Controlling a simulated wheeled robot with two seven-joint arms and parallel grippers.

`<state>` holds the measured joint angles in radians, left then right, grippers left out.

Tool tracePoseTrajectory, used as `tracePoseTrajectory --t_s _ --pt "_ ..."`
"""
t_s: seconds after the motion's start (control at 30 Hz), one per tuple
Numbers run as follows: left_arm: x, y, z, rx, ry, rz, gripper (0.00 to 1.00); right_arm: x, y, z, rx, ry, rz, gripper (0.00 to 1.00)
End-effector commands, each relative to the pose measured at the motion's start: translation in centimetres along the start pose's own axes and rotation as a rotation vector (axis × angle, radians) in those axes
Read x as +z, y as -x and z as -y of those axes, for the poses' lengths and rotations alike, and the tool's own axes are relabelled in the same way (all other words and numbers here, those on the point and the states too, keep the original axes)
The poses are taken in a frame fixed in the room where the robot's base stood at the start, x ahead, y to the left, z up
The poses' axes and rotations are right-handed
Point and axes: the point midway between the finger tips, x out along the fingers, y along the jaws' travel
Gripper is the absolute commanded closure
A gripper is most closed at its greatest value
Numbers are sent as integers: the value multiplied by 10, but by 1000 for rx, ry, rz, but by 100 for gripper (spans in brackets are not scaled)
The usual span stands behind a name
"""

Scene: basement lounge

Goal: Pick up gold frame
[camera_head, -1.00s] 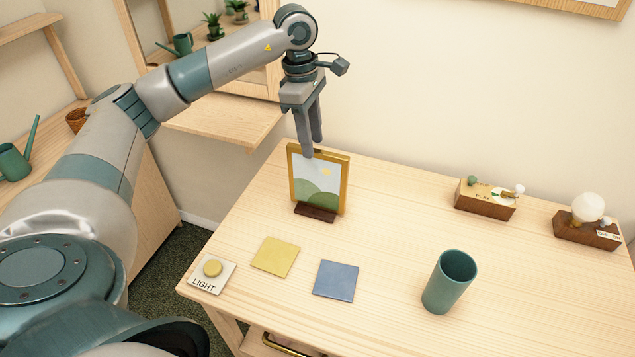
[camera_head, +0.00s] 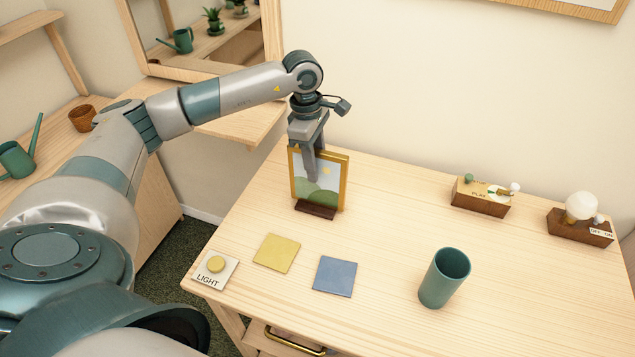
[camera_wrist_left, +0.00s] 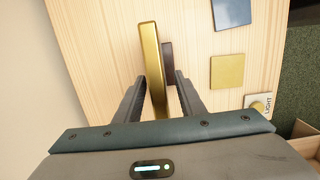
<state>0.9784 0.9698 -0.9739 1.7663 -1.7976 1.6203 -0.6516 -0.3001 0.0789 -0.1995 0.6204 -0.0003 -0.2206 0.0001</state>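The gold frame (camera_head: 331,187) stands upright in a dark wooden foot at the back left of the table, holding a picture of green hills and a sun. In the left wrist view, the gold frame (camera_wrist_left: 151,62) shows edge-on between the two fingers. My left gripper (camera_head: 312,178) points down over its top edge, one finger in front of the picture and the other hidden behind it. The left gripper (camera_wrist_left: 158,82) is open, with gaps beside the frame. My right gripper is not in view.
On the table (camera_head: 400,200) are a yellow tile (camera_head: 277,253), a blue tile (camera_head: 335,276), a LIGHT button (camera_head: 216,265), a green cup (camera_head: 444,278), a PLAY box (camera_head: 481,197) and a bulb block (camera_head: 580,222). A mirror and shelf stand behind my left arm.

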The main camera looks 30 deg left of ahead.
Motion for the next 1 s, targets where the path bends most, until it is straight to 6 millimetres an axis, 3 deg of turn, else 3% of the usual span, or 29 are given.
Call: tracePoseTrajectory --t_s 0.27,0.5,1.0 --pt "3 -24 0 -4 0 -2 64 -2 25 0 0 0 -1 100" --pt "3 -47 0 -1 0 -1 64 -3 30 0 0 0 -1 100" --pt "2 -48 -1 0 0 0 64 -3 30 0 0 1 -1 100"
